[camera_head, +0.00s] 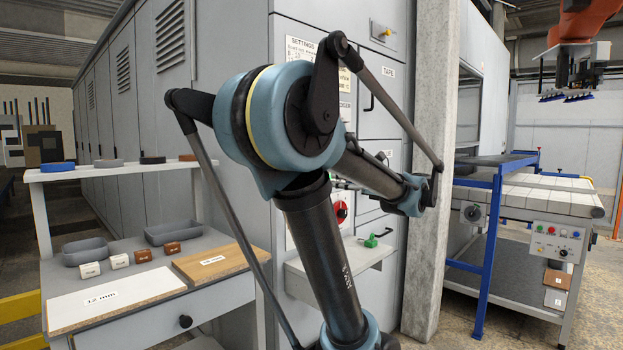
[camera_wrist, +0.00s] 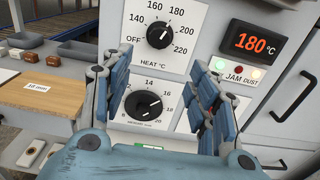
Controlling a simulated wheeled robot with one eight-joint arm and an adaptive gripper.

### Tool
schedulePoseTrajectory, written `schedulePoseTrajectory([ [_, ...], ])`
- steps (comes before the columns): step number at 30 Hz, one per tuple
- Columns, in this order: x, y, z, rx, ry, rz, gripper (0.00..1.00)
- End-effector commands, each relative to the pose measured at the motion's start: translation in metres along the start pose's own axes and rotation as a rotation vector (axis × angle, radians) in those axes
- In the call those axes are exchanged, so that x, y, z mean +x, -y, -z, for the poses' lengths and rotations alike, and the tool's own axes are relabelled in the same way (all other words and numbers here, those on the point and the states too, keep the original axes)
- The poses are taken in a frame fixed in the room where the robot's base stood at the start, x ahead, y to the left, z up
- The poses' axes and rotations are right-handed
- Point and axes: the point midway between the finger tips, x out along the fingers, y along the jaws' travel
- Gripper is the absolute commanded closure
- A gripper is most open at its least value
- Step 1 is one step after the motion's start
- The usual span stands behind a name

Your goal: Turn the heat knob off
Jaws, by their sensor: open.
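The black heat knob (camera_wrist: 159,35) sits in a white dial plate (camera_wrist: 185,12) marked OFF, 140 to 220 and HEAT °C, at the upper middle of the wrist view. Its pointer seems to aim up and right, away from OFF. My gripper (camera_wrist: 158,66) is open and empty, its two blue fingers apart, left and right, with the knob beyond and above the gap between them. No finger appears to touch the knob. In the head view my own arm hides the heat dial and most of the gripper.
A second black dial (camera_wrist: 142,104) sits below, partly behind the left finger. An orange display (camera_wrist: 255,42) reads 180 °C, above JAM and DUST lamps. A black handle (camera_wrist: 287,101) is at right. A red switch (camera_head: 342,212) and a green item (camera_head: 370,241) on a ledge show in the head view.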

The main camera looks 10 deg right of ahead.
Motion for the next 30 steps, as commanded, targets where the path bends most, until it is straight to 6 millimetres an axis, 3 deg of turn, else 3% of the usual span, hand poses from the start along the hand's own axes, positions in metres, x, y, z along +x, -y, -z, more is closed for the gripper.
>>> schedulePoseTrajectory([
  [30,0.108,-0.001,0.0,-0.001,-0.001,-0.003,0.46],
])
